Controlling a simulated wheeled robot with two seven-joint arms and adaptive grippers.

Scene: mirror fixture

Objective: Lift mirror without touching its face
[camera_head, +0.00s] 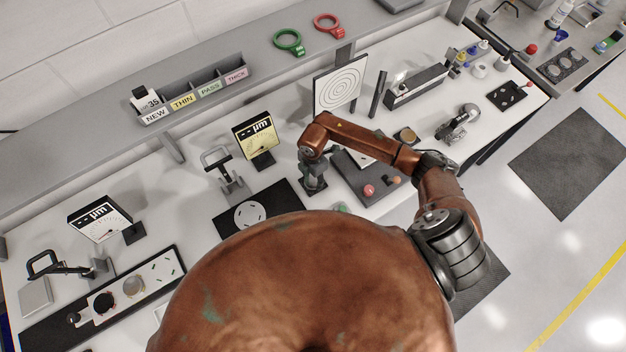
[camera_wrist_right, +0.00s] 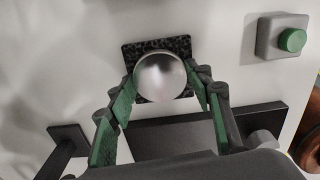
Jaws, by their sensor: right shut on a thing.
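A round, silvery mirror (camera_wrist_right: 160,74) shows in the right wrist view above a black speckled square pad (camera_wrist_right: 131,52). My right gripper (camera_wrist_right: 167,84) is shut on it, with one green-padded finger at its left rim and one at its right rim. The face is bare between the fingers. I cannot tell whether the mirror touches the pad or is clear of it. In the head view my right gripper (camera_head: 313,182) points down at the bench, and the mirror is hidden there. My left gripper is in neither view.
A grey box with a green button (camera_wrist_right: 292,40) stands right of the mirror. A yellow-faced gauge (camera_head: 256,140) and a black plate with a white disc (camera_head: 250,214) are left of my right gripper. A ringed target panel (camera_head: 340,84) stands behind. A dark fixture (camera_head: 380,192) is to the right.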

